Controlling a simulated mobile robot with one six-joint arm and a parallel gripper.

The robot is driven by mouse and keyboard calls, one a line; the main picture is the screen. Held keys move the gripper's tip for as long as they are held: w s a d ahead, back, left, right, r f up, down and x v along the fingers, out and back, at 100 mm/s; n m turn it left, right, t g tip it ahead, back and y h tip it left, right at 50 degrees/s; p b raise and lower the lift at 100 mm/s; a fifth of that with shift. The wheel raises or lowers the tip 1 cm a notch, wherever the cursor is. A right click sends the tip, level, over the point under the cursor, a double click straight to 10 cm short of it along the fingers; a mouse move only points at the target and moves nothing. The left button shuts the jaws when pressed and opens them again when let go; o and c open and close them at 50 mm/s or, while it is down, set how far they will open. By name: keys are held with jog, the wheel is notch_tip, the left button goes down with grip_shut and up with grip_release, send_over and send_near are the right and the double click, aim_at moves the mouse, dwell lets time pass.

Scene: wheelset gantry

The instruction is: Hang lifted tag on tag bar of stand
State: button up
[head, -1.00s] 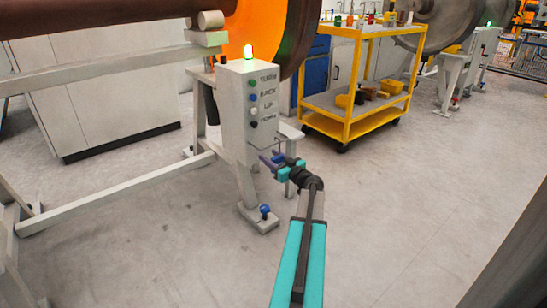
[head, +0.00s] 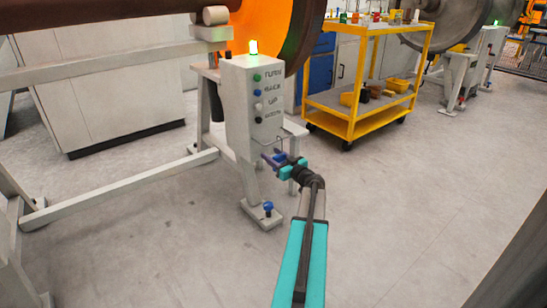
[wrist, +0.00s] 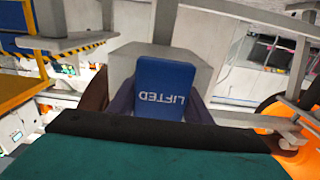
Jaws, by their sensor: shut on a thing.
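The blue tag (wrist: 161,80), lettered LIFTED, appears upside down in the wrist view, between the dark finger tips of my gripper (head: 271,159). My gripper is shut on it. In the head view I cannot make the tag out apart from the purple fingers. The pale stand (head: 250,115) has several buttons on its face and a lit green lamp on top. A thin wire tag bar (head: 270,139) juts from its lower face, just above my gripper. I cannot tell whether the tag touches the bar.
A yellow cart (head: 352,128) with small items stands behind right of the stand. The stand's foot (head: 262,214) has a blue knob. A pale floor beam (head: 120,190) runs left. An orange wheel (head: 262,42) is behind the stand. Floor at right is clear.

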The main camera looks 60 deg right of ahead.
jog(key=o, duration=1.2)
jog(key=shift+c, duration=0.2)
jog(key=shift+s, duration=0.15)
jog(key=p+v, duration=0.4)
jog(key=v, duration=0.9)
jog(key=shift+s, duration=0.3)
jog(key=shift+a, duration=0.1)
